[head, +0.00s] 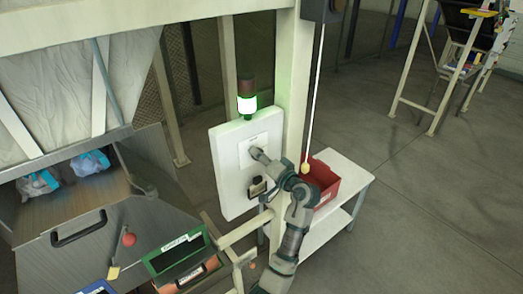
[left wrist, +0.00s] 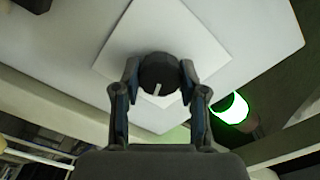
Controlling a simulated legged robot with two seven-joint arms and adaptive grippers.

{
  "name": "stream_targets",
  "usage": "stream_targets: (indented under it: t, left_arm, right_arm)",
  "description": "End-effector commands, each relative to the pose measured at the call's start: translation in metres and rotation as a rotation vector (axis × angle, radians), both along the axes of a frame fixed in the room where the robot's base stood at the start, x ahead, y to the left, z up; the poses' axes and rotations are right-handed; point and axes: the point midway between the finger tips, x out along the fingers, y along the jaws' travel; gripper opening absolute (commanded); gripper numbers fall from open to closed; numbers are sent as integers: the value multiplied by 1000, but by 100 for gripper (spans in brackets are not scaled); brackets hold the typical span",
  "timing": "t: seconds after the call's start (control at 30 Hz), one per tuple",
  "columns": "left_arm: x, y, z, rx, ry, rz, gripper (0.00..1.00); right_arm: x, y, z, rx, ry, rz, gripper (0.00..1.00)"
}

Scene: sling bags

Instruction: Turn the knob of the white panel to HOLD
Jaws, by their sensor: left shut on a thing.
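The white panel (head: 230,185) hangs on a pale post, with a lighter label plate (head: 249,150) on its face. My left gripper (head: 260,157) reaches the plate and covers the knob in the head view. In the left wrist view the dark round knob (left wrist: 159,70) sits on the white plate (left wrist: 195,45). The fingers of my left gripper (left wrist: 160,84) are closed on its two sides. The knob's white pointer mark points down in that picture, slightly left. No HOLD lettering is readable. My right gripper is not in view.
A lamp (head: 247,104) glows green above the panel. A dark small fitting (head: 257,187) is lower on the panel. A red bin (head: 322,183) stands on a white table (head: 347,178) at right. A metal chute (head: 75,235) with a handle is at left. Open floor lies right.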

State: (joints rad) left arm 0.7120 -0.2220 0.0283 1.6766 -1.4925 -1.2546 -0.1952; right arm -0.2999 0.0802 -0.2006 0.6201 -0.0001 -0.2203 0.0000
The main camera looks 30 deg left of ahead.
Motion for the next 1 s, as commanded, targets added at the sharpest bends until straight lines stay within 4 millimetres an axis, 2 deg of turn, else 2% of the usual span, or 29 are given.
stream_targets:
  t: [0.03,0.1,0.4,0.7,1.0]
  left_arm:
    - [0,2,1,12,44,3,7]
    - [0,2,1,35,100,3,7]
    - [-1,2,0,113,288,4,7]
    - [-1,2,-2,150,378,4,7]
    - [0,2,-3,157,395,4,7]
  right_arm:
    - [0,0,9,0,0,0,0]
    - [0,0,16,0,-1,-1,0]
    - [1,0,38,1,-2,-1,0]
    - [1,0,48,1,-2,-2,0]
    - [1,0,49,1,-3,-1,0]
